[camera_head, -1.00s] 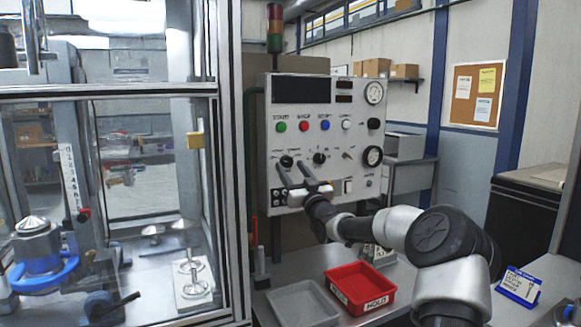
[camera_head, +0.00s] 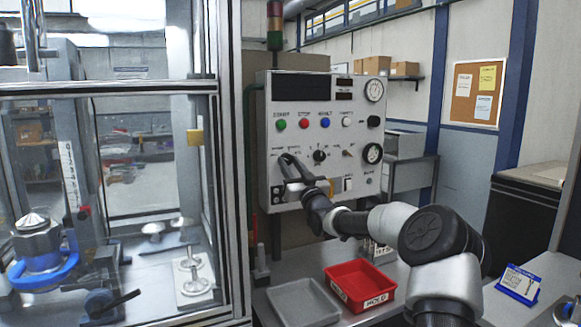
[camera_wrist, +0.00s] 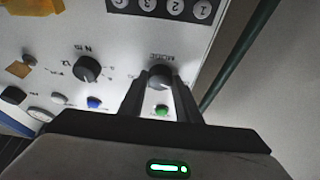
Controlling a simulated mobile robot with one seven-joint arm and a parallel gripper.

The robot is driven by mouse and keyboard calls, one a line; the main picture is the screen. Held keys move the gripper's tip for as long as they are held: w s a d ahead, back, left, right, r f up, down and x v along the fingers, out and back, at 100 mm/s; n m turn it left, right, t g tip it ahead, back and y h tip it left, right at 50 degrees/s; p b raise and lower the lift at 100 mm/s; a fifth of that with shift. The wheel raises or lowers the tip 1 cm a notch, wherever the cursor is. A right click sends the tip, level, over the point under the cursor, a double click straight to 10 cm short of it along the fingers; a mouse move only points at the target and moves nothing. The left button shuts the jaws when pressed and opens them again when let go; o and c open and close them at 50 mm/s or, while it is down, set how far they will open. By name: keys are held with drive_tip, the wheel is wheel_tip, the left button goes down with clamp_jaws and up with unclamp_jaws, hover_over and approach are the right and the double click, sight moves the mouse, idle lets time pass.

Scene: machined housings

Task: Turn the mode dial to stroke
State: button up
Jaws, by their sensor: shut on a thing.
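The mode dial (camera_wrist: 159,77), a round dark knob under the word MODE, sits between the two fingers of my gripper (camera_wrist: 160,84) in the wrist view. The fingers are shut on it from both sides. In the head view my gripper (camera_head: 287,165) reaches to the left part of the grey control panel (camera_head: 335,193), and its fingers largely hide the dial. The dial's pointer direction and the small mode labels around it are too small or covered to read.
A second black dial (camera_head: 320,156) is right of the mode dial. Green (camera_head: 281,125), red (camera_head: 304,124) and blue (camera_head: 326,123) buttons sit above. A red tray (camera_head: 345,296) and a grey tray (camera_head: 290,310) lie below. A glazed cabinet (camera_head: 232,200) stands left.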

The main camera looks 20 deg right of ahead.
drive_tip(key=shift+f+m, duration=0.1)
drive_tip(key=shift+m, duration=0.2)
drive_tip(key=m+h+b, duration=0.1)
drive_tip(key=m, duration=0.1)
drive_tip(key=m+h+b, duration=0.2)
drive_tip(key=m+b, duration=0.1)
drive_tip(key=shift+a+m+g, duration=0.3)
drive_tip(key=m+h, duration=0.1)
drive_tip(key=m, duration=0.1)
drive_tip(key=m+g+h+b, duration=0.1)
drive_tip(key=m, duration=0.1)
drive_tip(key=m+g+h+b, duration=0.1)
drive_tip(key=m, duration=0.2)
drive_tip(key=shift+a+r, duration=0.15)
drive_tip(key=shift+r, duration=0.2)
drive_tip(key=m, duration=0.1)
drive_tip(key=m+g, duration=0.1)
drive_tip(key=m, duration=0.2)
drive_tip(key=shift+a+r+h+p, duration=0.1)
drive_tip(key=shift+r+h+p, duration=0.2)
drive_tip(key=shift+h, duration=0.1)
drive_tip(key=shift+m+g+p, duration=0.9)
drive_tip(key=shift+m+p, duration=0.2)
drive_tip(key=shift+m, duration=1.1)
drive_tip(key=o, duration=1)
